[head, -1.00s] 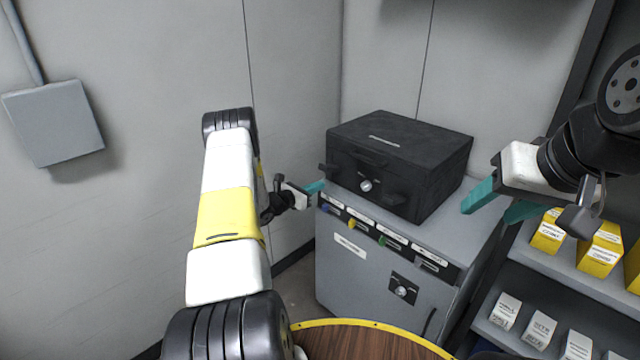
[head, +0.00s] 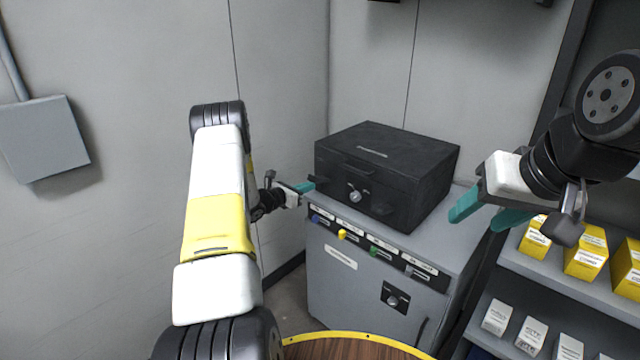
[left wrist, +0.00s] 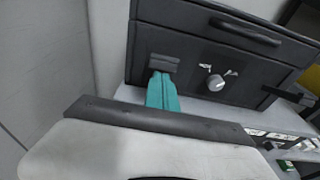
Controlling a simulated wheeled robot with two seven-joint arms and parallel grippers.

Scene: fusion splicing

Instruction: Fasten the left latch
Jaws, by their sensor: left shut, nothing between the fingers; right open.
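A black case (head: 388,170) sits on a grey cabinet, with its lid down. A round silver knob (head: 355,196) is in the middle of its front, and it also shows in the left wrist view (left wrist: 216,83). The left latch (left wrist: 163,63) is a dark tab on the front's left end. My left gripper (head: 308,186) is shut and empty; its teal fingers (left wrist: 162,92) are just below the left latch in the left wrist view. I cannot tell whether they touch. The right latch (head: 383,207) sticks out from the front. My right gripper (head: 482,216) is open and empty, right of the case.
The grey cabinet (head: 345,285) has a row of coloured, labelled slots along its top front edge. A shelf (head: 560,278) with yellow and white boxes stands at the right. Walls close in behind and left of the case. A round wooden top (head: 345,350) is at the bottom.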

